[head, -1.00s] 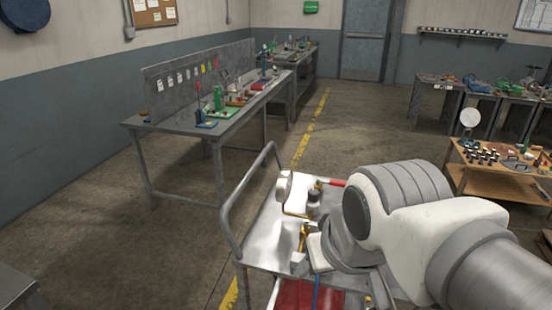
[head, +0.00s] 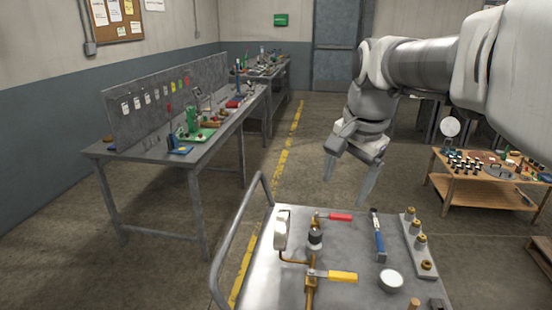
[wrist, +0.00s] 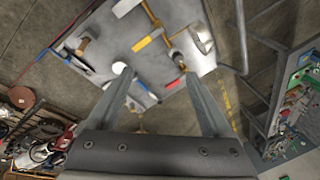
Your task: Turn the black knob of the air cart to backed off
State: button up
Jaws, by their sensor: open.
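The air cart (head: 255,285) stands at the front in the head view, with brass piping on its metal top. A yellow-handled lever (head: 341,277) is on the pipe nearer me. My gripper (head: 347,187) is open and empty, pointing down above the cart's far edge, up and right of the knob and apart from it. In the wrist view the open fingers (wrist: 158,78) frame part of the cart top; the knob appears small beyond them.
A blue-handled tool (head: 378,238), a white disc (head: 391,280) and a block with several brass fittings (head: 417,243) lie right of the piping. The cart's push rail (head: 240,228) rises on its left. A long workbench (head: 190,158) stands farther left.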

jog(key=w+d+f+m+g, duration=0.1)
jog(key=w+f+m, duration=0.15)
jog(key=w, duration=0.35)
jog(key=w+f+m+g, duration=0.1)
jog(key=w+f+m, duration=0.1)
jog(key=w+m, duration=0.35)
jog(key=m+g+b, duration=0.1)
jog(key=m, duration=0.4)
send_over(315, 232)
notch_tip(315, 232, down, 10)
notch_tip(315, 232, down, 17)
jog(key=b, duration=0.3)
jog(key=shift+s, duration=0.1)
jog(key=shift+c, duration=0.2)
grip_shut()
jog(key=shift+r, duration=0.1)
